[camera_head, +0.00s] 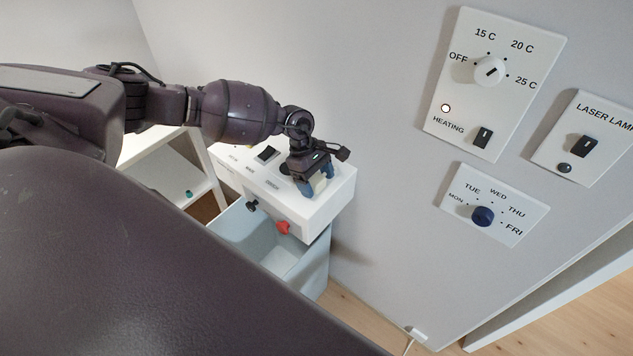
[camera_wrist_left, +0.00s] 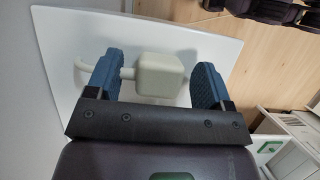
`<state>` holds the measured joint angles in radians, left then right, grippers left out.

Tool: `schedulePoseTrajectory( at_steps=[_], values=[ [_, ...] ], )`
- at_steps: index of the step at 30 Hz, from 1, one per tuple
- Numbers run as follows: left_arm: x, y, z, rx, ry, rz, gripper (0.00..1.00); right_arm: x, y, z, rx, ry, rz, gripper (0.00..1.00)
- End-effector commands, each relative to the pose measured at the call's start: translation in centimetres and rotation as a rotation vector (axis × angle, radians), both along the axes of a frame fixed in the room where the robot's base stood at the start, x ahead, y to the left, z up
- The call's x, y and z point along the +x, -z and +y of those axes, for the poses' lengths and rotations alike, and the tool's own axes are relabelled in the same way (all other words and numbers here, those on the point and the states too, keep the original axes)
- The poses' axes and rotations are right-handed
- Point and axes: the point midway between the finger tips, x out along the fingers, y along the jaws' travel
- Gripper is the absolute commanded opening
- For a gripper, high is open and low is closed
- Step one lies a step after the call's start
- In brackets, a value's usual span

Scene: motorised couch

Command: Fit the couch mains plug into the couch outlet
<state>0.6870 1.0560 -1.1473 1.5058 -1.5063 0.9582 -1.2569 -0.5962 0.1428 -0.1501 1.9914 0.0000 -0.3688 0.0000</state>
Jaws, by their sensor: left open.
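My left gripper (camera_head: 318,183) is over the right end of a white control box (camera_head: 335,198), its blue fingers pointing down. In the left wrist view the gripper (camera_wrist_left: 155,78) is open. A cream plug-like block (camera_wrist_left: 158,75) sits between the fingers, with a gap on the right finger's side. A pale curved cord or stem (camera_wrist_left: 82,72) runs from its left side past the left finger. I take this block to be the mains plug. I cannot make out the outlet, and I cannot tell if the plug is seated in anything. My right gripper is not in view.
The box carries a black rocker switch (camera_head: 267,154), and a red knob (camera_head: 283,228) and black knob (camera_head: 252,205) on its front. A grey-blue open bin (camera_head: 315,275) stands below. Wall panels hold a heating dial (camera_head: 490,70), a day dial (camera_head: 484,216) and a laser lamp switch (camera_head: 583,146).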

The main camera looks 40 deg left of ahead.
Motion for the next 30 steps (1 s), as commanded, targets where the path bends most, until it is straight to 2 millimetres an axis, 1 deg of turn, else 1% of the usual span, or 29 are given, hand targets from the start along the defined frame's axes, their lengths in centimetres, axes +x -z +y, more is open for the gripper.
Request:
schedulePoseTrajectory(
  at_steps=[8,15,18,26,30],
  values=[
    [0.0,0.0,0.0,0.0,0.0,-0.001,0.74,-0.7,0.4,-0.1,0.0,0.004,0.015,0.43],
    [0.0,-0.1,0.0,0.0,0.0,-0.001,0.38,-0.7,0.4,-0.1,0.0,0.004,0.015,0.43],
    [0.0,-0.1,0.0,0.0,0.0,-0.001,0.24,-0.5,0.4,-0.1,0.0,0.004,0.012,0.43],
    [0.1,-0.2,0.1,0.0,-0.001,-0.002,0.23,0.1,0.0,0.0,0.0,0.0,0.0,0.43],
    [0.1,-1.4,0.1,0.0,-0.001,-0.004,0.23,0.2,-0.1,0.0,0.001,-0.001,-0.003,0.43]
  ],
)
